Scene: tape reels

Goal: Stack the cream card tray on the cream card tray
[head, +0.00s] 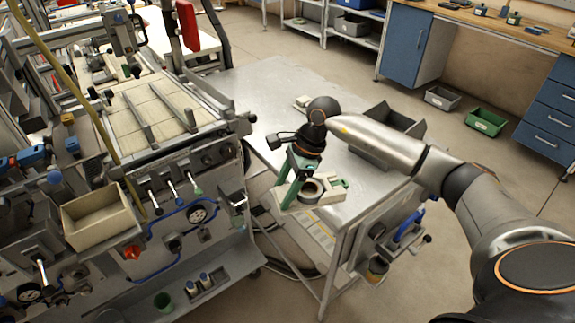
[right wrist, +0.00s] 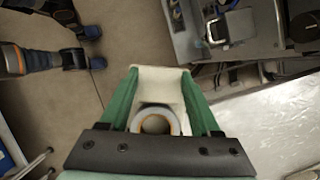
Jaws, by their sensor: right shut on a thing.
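My right gripper (head: 297,192) is over the near corner of the metal table, its green fingers pointing down. In the right wrist view the fingers (right wrist: 160,95) are shut on a cream card tray (right wrist: 160,82), with a round tape reel (right wrist: 172,122) between them. In the head view the tray (head: 327,197) and reel (head: 312,182) show beside the fingers, partly hidden by them. A small cream item (head: 301,101) lies farther back on the table, partly behind my wrist; I cannot tell if it is the other cream card tray. My left gripper is not in view.
The metal table (head: 262,90) has bare room at its back left. A grey open bin (head: 380,150) stands on it behind my right forearm. A machine with levers and a cream box (head: 98,216) fills the left. A green crate (head: 485,121) is on the floor.

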